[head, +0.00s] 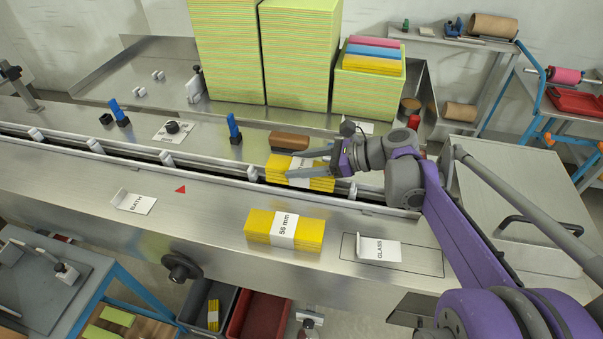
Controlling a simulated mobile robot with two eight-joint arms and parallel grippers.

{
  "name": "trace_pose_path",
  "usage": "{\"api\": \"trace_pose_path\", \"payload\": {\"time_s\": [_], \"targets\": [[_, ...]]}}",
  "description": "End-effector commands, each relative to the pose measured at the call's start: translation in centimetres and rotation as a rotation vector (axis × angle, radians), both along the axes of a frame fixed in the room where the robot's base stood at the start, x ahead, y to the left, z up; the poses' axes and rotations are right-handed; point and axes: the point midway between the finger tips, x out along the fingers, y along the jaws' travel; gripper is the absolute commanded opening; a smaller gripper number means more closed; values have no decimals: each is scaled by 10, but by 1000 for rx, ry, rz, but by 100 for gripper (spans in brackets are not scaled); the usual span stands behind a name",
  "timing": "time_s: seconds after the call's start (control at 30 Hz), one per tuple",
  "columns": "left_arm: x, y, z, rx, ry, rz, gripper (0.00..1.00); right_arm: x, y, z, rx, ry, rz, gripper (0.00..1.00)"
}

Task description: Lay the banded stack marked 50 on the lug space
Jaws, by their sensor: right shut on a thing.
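My right gripper (294,165) is shut on a yellow banded stack (276,172) at the conveyor channel. Its fingers cover most of the white band, so the mark cannot be read. The stack lies between a lug (251,172) on its left and a lug (352,190) on its right, in line with the lug space. I cannot tell whether it touches the channel floor. A second yellow stack (258,228), its band reading what looks like 56 mm, lies on the steel deck in front. My left gripper is not in view.
A GLASS sign (380,249) stands in an outlined rectangle right of the second stack. A BATH sign (134,203) stands left. A brown block (289,141) is just behind the held stack. Tall green-yellow piles (297,50) stand behind. Bare deck lies left of the second stack.

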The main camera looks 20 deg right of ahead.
Motion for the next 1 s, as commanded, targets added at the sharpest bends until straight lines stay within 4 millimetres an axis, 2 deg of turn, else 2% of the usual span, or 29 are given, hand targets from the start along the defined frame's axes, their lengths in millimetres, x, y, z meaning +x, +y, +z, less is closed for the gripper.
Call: {"api": "trace_pose_path", "payload": {"time_s": [0.1,0.2,0.6,0.63,0.77,0.8,1.0], "targets": [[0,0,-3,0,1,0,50,0,0,-20,0,0,0,8],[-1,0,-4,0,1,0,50,0,0,-29,0,0,0,8],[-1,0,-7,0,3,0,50,0,0,-34,0,0,0,8],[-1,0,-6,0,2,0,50,0,0,-34,0,0,0,65],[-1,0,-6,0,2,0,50,0,0,-33,0,0,0,88],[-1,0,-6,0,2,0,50,0,0,-33,0,0,0,91],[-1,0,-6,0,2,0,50,0,0,-33,0,0,0,91]]}}
